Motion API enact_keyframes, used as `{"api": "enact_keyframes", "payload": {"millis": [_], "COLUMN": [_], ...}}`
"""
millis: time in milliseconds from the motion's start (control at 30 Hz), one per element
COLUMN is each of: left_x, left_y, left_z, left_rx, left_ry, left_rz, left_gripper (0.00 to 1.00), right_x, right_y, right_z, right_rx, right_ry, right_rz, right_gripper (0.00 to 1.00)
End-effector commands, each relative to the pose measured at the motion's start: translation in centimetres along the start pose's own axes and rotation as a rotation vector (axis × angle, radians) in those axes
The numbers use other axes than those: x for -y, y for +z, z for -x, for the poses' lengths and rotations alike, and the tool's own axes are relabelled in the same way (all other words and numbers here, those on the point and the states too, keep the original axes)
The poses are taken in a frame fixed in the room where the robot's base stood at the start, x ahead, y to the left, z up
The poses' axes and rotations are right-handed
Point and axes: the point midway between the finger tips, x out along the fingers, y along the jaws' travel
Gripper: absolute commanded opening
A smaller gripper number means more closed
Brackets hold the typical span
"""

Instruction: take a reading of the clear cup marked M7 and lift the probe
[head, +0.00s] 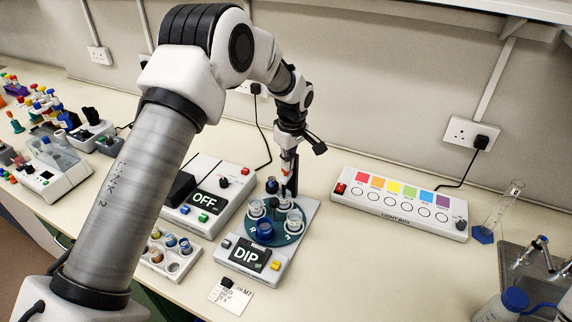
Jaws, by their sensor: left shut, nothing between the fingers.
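The meter (278,269) stands at the middle of the bench, and its display (245,254) reads DIP. Its round blue turntable (287,239) carries several small cups, among them a clear cup (294,218), another clear cup (256,208) and a dark blue cup (265,231). I cannot read an M7 mark on any cup. A dark upright post (293,184) stands at the back of the meter; the probe cannot be told apart from it and my gripper. My left gripper (287,171) is shut and empty, pointing down above the turntable's back. My right gripper is out of view.
A card (231,296) with small writing lies before the meter. Left of it are a box reading OFF (204,203) and a small-pot rack (171,254). A light box (399,204) stands right, a sink (535,270) far right. Bench front right of the meter is clear.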

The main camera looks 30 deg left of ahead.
Motion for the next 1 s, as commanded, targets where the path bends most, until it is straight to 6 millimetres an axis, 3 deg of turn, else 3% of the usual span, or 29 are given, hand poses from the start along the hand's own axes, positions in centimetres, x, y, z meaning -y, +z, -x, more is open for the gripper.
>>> {"api": "enact_keyframes", "payload": {"millis": [167,367,633,1000], "left_x": [0.0,0.0,0.0,-0.1], "left_y": [0.2,0.3,3.1,3.1], "left_z": [-2.5,-2.0,-0.6,0.1], "left_rx": [0.0,0.0,-0.001,-0.001], "left_ry": [0.0,0.001,0.0,0.003], "left_rz": [0.0,0.0,-0.001,0.001], "left_gripper": [0.0,0.0,0.0,0.0], "right_x": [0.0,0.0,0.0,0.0], "right_y": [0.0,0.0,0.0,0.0], "right_z": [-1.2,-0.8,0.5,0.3], "right_rx": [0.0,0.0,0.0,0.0], "right_ry": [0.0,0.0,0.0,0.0], "right_rz": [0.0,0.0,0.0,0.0], "right_gripper": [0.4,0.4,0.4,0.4]}}
